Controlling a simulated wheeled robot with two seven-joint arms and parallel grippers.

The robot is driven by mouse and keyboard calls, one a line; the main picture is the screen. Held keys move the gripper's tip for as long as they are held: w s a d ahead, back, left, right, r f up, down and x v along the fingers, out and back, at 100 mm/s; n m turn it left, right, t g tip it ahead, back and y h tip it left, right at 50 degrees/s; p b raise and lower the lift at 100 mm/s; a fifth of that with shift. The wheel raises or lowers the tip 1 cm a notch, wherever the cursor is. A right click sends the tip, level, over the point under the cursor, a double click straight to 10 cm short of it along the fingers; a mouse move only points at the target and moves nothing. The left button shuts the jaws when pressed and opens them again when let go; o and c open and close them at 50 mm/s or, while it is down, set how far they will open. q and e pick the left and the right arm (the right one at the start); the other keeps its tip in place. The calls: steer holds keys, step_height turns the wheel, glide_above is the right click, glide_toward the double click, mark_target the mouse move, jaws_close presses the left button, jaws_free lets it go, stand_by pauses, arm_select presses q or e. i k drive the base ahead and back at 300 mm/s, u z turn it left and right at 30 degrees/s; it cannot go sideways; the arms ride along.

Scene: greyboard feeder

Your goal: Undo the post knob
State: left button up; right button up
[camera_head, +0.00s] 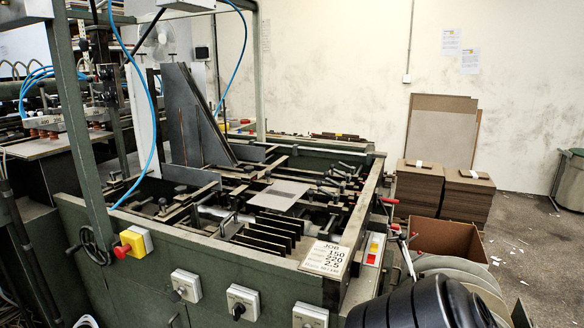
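The green greyboard feeder (160,250) fills the middle of the view. Several small dark knobs and clamp handles stand on bars and posts inside its bed; I cannot tell which one is the post knob. A flat grey board (280,194) lies across the bars in the bed. Tall dark upright plates (190,115) stand at the back left of the bed. Neither of my grippers shows in this view.
A red stop button (121,251), a handwheel (92,250) and switch boxes (186,285) line the front. A job card (325,258) sits at the front right corner. Red-handled levers (390,201) stick out on the right. Board stacks (418,186) stand beyond, with open floor farther right.

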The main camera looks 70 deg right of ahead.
mark_target(249, 169)
steer(key=k, duration=0.2)
steer(key=z, duration=1)
